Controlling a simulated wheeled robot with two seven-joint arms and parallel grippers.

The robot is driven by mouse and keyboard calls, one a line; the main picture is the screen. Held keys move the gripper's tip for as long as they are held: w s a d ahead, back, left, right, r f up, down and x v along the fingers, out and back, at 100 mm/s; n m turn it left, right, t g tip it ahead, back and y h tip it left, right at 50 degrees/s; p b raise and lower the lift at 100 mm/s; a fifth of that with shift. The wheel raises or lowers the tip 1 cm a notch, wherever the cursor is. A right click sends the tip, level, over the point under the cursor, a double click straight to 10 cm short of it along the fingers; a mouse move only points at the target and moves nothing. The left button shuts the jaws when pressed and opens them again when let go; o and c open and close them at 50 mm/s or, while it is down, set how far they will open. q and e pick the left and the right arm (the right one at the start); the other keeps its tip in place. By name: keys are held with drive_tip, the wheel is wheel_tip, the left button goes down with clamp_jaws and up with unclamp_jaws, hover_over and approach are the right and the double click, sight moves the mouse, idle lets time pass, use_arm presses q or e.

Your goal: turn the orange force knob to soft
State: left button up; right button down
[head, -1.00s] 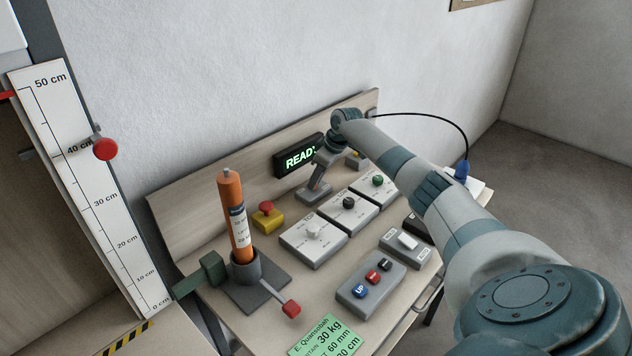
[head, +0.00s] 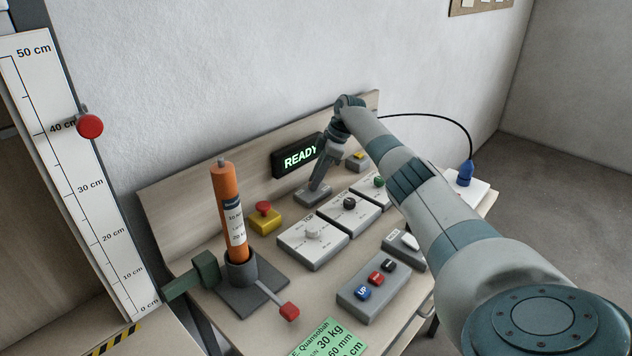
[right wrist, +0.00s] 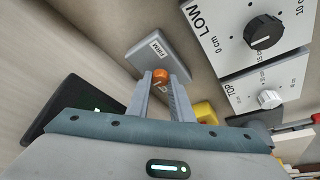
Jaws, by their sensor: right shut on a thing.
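The orange force knob (right wrist: 160,76) sits on a small grey box (right wrist: 165,42) marked FIRM in the right wrist view. My right gripper (right wrist: 163,80) is shut on the knob, one finger on each side. The knob's pointer and the other end of the scale cannot be made out. In the head view the grey box (head: 309,196) stands below the lit READY display, and my right gripper (head: 318,185) reaches down to it, hiding the knob. My left gripper is in neither view.
White dial panels (head: 313,247) stand to the right of the box. A red-topped yellow stop button (head: 264,222) and an orange cylinder (head: 229,205) stand to the left. A button box (head: 350,301) is in front. The READY display (head: 287,163) is close behind.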

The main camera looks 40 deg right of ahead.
drive_tip(key=c, duration=1.6)
unclamp_jaws()
drive_tip(key=shift+o, duration=0.2)
drive_tip(key=shift+r, duration=0.1)
drive_tip(key=shift+s+d+r, duration=0.15)
drive_tip(key=shift+d+r, duration=0.05)
drive_tip(key=shift+r, duration=0.2)
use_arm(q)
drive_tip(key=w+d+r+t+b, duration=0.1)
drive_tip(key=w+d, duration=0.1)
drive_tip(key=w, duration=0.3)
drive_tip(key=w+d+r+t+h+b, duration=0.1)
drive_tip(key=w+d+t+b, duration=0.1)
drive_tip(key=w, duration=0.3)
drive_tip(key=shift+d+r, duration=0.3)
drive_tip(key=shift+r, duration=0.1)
use_arm(e)
drive_tip(key=v, duration=1.6)
drive_tip(key=shift+r, duration=0.25)
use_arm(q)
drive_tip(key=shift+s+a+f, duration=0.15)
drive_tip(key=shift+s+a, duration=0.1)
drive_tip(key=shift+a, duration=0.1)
use_arm(e)
drive_tip(key=shift+s+f, duration=0.1)
